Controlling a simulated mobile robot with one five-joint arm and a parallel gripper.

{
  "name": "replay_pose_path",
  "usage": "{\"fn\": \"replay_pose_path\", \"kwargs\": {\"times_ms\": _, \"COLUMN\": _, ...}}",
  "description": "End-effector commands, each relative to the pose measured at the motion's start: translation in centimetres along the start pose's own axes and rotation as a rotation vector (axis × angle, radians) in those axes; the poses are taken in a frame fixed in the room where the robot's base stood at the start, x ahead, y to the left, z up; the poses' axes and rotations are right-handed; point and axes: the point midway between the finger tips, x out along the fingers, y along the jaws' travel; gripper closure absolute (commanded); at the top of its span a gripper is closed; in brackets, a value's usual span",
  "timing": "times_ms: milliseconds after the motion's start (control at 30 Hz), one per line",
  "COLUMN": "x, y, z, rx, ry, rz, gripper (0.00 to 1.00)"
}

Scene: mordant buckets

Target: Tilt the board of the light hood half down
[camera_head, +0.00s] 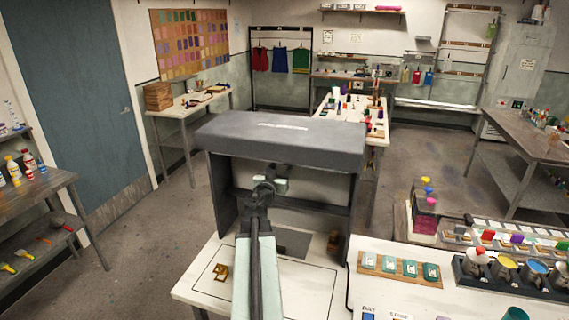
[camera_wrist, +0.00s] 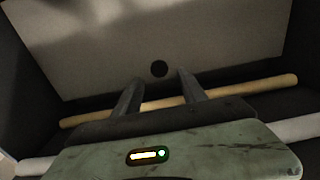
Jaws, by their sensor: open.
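The light hood (camera_head: 285,140) is a dark grey box-like frame with a thick top, standing on a white table. I cannot tell whether the fingers touch the board or rod. In the head view my gripper (camera_head: 276,183) reaches under the hood's top, its tips partly hidden.
Dark side walls of the hood stand close on both sides. A small yellow object (camera_head: 221,271) lies on the white table (camera_head: 205,290) front left. A tray of green cards (camera_head: 400,268) and metal cups (camera_head: 505,268) stand to the right. Floor is free at left.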

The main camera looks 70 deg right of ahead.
Motion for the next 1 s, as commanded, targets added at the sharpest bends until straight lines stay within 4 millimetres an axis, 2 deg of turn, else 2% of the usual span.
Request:
{"fn": "replay_pose_path", "kwargs": {"times_ms": 33, "x": 1.4, "y": -0.1, "z": 0.0, "rx": 0.000, "ry": 0.000, "rz": 0.002, "gripper": 0.51}}
{"fn": "replay_pose_path", "kwargs": {"times_ms": 100, "x": 2.7, "y": -0.1, "z": 0.0, "rx": 0.000, "ry": 0.000, "rz": 0.002, "gripper": 0.51}}
{"fn": "replay_pose_path", "kwargs": {"times_ms": 200, "x": 3.8, "y": -0.1, "z": 0.0, "rx": 0.000, "ry": 0.000, "rz": 0.000, "gripper": 0.51}}
{"fn": "replay_pose_path", "kwargs": {"times_ms": 467, "x": 4.0, "y": -0.1, "z": 0.0, "rx": 0.000, "ry": 0.000, "rz": -0.001, "gripper": 0.51}}
{"fn": "replay_pose_path", "kwargs": {"times_ms": 633, "x": 4.0, "y": -0.1, "z": 0.0, "rx": 0.000, "ry": 0.000, "rz": -0.001, "gripper": 0.98}}
{"fn": "replay_pose_path", "kwargs": {"times_ms": 1000, "x": 3.9, "y": -0.2, "z": 0.0, "rx": 0.000, "ry": 0.000, "rz": -0.003, "gripper": 1.00}}
